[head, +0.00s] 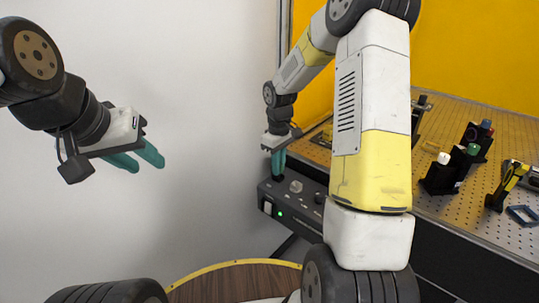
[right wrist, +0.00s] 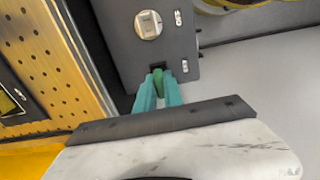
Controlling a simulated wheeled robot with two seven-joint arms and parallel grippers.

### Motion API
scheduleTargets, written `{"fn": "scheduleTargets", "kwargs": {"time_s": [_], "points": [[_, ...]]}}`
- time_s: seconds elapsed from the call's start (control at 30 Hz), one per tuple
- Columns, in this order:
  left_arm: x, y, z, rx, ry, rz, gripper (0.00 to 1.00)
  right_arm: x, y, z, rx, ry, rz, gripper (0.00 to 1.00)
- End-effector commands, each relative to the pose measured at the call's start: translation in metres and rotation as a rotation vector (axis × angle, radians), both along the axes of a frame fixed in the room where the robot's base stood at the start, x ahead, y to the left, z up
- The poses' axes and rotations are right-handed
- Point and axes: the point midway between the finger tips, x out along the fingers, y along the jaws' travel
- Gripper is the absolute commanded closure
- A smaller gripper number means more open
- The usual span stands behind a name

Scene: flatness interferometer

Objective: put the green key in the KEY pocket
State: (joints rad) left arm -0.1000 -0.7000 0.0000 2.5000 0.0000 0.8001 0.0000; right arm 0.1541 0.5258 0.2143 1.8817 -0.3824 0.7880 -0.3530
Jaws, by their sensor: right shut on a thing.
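My right gripper (head: 277,165) points down at the left end of a dark control box (head: 310,207). In the right wrist view, its teal fingers (right wrist: 158,92) are shut on the green key (right wrist: 158,78), of which only a small part shows between them. The key's far end is at a small black recess (right wrist: 157,67) in the box's dark panel (right wrist: 130,55). I cannot tell whether it is inside the recess or just above it. No KEY label is readable. My left gripper (head: 140,161) is open and empty in the air at the left, far from the box.
The box carries a pale knob (head: 296,187), a green light (head: 280,214) and a white switch (head: 267,207). A perforated board (head: 465,210) at the right holds black stands with coloured caps (head: 473,149) and a yellow-black tool (head: 513,177). A round wooden top (head: 235,284) is at the bottom.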

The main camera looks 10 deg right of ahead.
Motion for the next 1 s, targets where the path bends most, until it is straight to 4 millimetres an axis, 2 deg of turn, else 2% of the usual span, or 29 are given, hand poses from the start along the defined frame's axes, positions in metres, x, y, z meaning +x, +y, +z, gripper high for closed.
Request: {"fn": "scheduleTargets", "kwargs": {"time_s": [1.0], "points": [[0.0,0.0,0.0,0.0,0.0,0.0,0.64,-0.0002,0.0,-0.0085,-0.001,0.001,0.0,1.0]]}}
